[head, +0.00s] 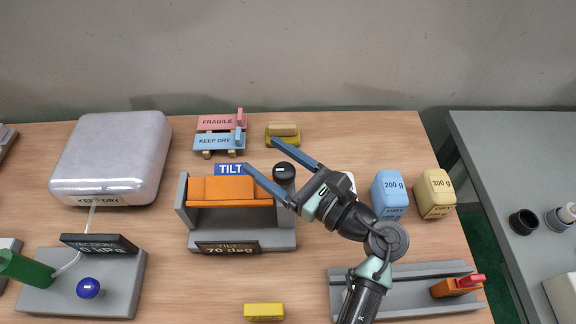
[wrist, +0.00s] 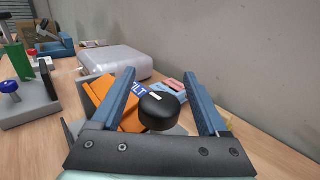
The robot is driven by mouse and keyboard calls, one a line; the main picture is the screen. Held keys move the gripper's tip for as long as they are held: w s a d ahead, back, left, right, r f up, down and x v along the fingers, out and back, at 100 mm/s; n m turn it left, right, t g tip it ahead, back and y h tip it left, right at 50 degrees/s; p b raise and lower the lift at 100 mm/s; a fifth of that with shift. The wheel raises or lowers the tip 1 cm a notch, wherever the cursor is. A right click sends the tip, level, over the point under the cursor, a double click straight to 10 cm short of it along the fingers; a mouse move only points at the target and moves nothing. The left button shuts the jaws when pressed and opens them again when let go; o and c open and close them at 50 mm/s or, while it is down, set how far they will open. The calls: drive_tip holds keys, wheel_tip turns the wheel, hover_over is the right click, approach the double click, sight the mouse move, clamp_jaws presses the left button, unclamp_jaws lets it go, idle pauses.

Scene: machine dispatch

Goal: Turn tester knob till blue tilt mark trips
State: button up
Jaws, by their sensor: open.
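The tilt tester (head: 242,242) is a grey frame with an orange cradle (head: 230,190) and a plate reading TILT 70 deg (head: 228,248). A blue TILT sign (head: 231,169) shows behind the cradle. The black knob (head: 284,173) with a white mark is on the tester's right side; it also shows in the wrist view (wrist: 160,108). My gripper (head: 280,155) is open, its two blue fingers on either side of the knob. In the wrist view, gaps show between the knob and both fingers (wrist: 163,88). Part of the cradle is hidden by a finger in the wrist view.
A silver case (head: 112,150) and a pressure tester (head: 85,285) stand at the left. FRAGILE (head: 217,121) and KEEP DRY (head: 214,141) stamps lie behind the tester. Weights of 200 g (head: 390,193) and 300 g (head: 435,192) stand at the right. A yellow block (head: 263,312) lies in front.

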drive_tip(key=shift+d, duration=0.1)
drive_tip(key=b+v, duration=0.3)
drive_tip(key=v, duration=0.9)
drive_tip(key=shift+s+d, duration=0.25)
drive_tip(key=shift+s, duration=0.1)
